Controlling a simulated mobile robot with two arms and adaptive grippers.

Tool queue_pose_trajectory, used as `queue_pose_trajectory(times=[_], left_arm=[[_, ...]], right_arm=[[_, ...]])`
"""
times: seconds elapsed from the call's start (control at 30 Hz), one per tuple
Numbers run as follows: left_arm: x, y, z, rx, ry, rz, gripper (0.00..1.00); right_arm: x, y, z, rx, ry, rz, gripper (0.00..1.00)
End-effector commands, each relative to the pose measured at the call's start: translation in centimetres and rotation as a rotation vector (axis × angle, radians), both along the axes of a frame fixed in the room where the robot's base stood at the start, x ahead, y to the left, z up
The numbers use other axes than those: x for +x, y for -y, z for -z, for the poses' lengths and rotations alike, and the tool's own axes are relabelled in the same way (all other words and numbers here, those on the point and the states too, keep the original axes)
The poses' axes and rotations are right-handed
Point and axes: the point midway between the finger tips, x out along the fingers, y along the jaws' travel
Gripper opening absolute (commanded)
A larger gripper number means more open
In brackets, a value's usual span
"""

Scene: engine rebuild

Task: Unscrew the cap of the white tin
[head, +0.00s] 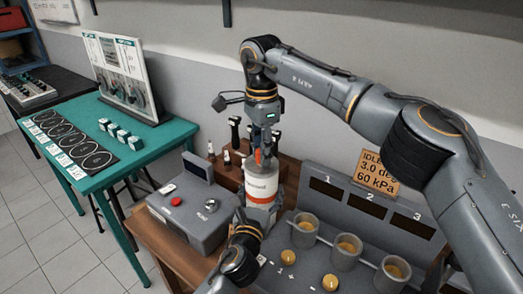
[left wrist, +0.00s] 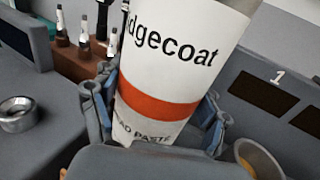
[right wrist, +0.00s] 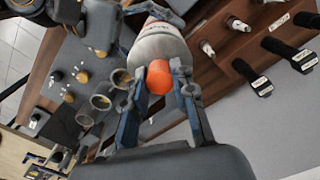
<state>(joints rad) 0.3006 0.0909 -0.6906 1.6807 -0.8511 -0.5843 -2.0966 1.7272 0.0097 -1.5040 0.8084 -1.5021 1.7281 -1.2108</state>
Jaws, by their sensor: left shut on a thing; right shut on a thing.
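The white tin (head: 262,188), with an orange band and dark lettering, stands roughly upright in the middle of the head view. It fills the left wrist view (left wrist: 165,60). My left gripper (head: 249,222) is shut around the lower part of the tin; its fingers show on both sides in the left wrist view (left wrist: 158,110). The orange cap (right wrist: 159,77) sits at the top end of the tin in the right wrist view. My right gripper (head: 263,150) comes from above and is shut on the cap, which its fingers partly hide in the head view.
A grey box with a red button (head: 176,202) stands left of the tin. Grey cups (head: 305,231) and a numbered panel (head: 370,209) are to the right. A wooden rack (right wrist: 240,67) with bottles and black-handled tools is behind. A teal table (head: 147,150) stands at left.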

Motion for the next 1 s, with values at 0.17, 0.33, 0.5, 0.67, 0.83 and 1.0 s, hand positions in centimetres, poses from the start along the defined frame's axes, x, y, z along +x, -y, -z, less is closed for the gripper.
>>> queue_pose_trajectory(times=[0.17,0.33,0.5,0.67,0.83,1.0], left_arm=[[0.03,-0.05,0.10,0.000,-0.002,-0.002,0.00],[0.03,-0.06,0.10,0.000,-0.002,-0.002,0.00],[0.05,-0.07,0.10,-0.001,-0.002,-0.002,0.00],[0.05,-0.07,0.10,0.000,-0.002,-0.002,0.00],[0.03,-0.06,0.09,0.000,-0.002,-0.002,0.00],[0.03,-0.05,0.09,0.000,-0.002,-0.002,0.00]], right_arm=[[-0.07,-0.01,0.01,0.001,-0.002,-0.367,0.00],[-0.06,0.01,-0.01,0.002,-0.002,-0.693,0.00],[-0.06,0.01,-0.03,0.003,-0.002,-0.887,0.00],[-0.05,0.01,-0.03,0.002,-0.002,-0.884,0.00],[-0.07,0.01,-0.02,0.003,-0.003,-0.886,0.00],[-0.06,0.01,-0.02,0.003,-0.002,-0.885,0.00]])
